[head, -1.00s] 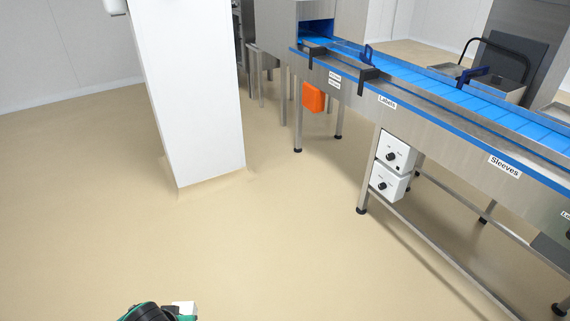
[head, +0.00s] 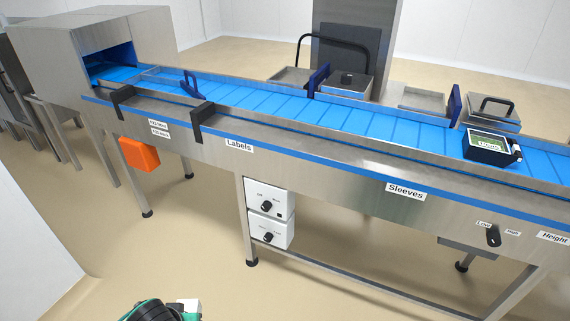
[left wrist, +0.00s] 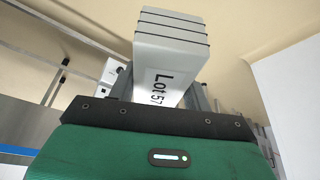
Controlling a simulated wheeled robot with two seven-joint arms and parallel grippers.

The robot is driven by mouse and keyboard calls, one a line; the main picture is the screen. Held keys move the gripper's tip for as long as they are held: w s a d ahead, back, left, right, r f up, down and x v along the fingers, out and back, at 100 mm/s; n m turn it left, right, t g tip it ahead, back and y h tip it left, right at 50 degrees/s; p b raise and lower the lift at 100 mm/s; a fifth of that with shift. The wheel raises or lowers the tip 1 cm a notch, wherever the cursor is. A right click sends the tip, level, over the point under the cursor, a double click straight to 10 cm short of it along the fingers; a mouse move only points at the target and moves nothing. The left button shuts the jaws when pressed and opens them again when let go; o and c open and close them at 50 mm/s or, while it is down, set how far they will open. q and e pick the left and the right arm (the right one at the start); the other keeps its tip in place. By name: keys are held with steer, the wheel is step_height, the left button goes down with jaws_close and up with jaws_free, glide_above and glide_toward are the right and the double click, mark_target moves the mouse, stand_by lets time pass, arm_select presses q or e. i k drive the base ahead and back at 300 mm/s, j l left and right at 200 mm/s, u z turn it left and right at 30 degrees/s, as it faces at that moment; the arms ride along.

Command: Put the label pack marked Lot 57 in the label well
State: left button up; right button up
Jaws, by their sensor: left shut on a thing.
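My left gripper (left wrist: 160,118) is shut on a white label pack (left wrist: 170,58) printed "Lot 57", with dark bands across its far end. In the head view only part of my left arm and a bit of white, likely the pack (head: 188,305), show at the bottom edge. The pack is held above the floor, apart from the conveyor. A "Labels" sign (head: 239,145) is on the conveyor's front side. I cannot make out the label well itself. My right gripper is not in view.
A long blue-belted conveyor (head: 300,108) crosses the head view, with a "Sleeves" sign (head: 405,191) further right. A dark tray (head: 489,147) stands on the belt. White control boxes (head: 268,215) and an orange box (head: 139,154) hang below. Open floor lies in front.

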mark_target(286, 81)
steer(key=i+j+z, duration=1.15)
steer(key=j+z, duration=0.2)
steer(key=j, duration=0.25)
steer(key=i+j, duration=0.1)
steer(key=j, duration=0.25)
steer(key=z, duration=0.05)
